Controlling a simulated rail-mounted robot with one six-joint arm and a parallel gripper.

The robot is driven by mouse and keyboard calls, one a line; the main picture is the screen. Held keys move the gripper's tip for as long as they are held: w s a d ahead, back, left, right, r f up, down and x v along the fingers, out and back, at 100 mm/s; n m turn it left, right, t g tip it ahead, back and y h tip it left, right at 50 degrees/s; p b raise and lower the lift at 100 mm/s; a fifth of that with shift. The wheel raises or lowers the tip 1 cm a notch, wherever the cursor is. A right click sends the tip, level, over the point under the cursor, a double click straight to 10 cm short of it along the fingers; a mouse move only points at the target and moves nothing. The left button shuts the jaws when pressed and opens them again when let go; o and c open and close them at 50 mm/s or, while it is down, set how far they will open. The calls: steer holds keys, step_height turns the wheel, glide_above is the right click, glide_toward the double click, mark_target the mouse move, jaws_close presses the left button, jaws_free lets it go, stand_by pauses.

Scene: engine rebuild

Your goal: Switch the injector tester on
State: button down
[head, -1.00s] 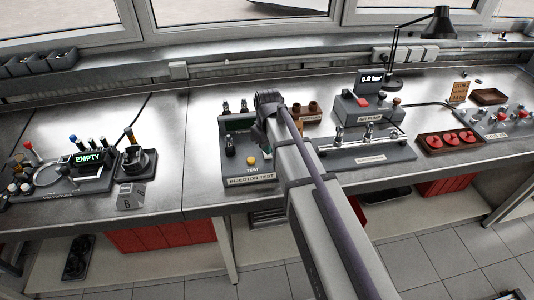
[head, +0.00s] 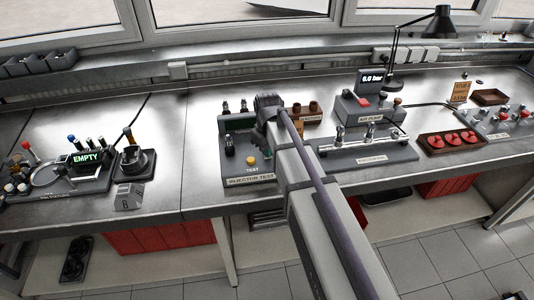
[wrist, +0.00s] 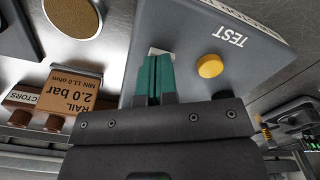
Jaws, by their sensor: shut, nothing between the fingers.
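The injector tester is a grey box (head: 235,168) labelled INJECTOR TEST, left of my arm in the head view. A yellow TEST button (head: 251,160) sits on its top, with dark upright injectors at its left and back. In the wrist view the tester's grey panel (wrist: 250,45) carries the same yellow button (wrist: 209,66). My gripper (wrist: 155,60) has teal fingers, shut and empty, over the panel to the left of the button. A small pale piece (wrist: 158,50) shows at the fingertips; I cannot tell whether they touch it. My wrist hides part of the tester in the head view.
An orange RAIL 2.0 bar card (wrist: 72,95) and brown cups (wrist: 22,117) stand beside the tester. The air pump (head: 368,107) and a grey fixture (head: 365,152) stand to the right. A bench stretch (head: 190,140) left of the tester is clear.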

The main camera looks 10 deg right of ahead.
steer(key=shift+f, duration=0.2)
step_height(320, 180, up, 7)
steer(key=p, duration=0.7)
steer(key=shift+r, duration=0.15)
steer(key=s+f+m+b, duration=0.1)
steer(key=s+m, duration=0.4)
steer(key=s, duration=1.1)
steer(key=shift+s+f, duration=0.15)
steer(key=shift+s, duration=0.15)
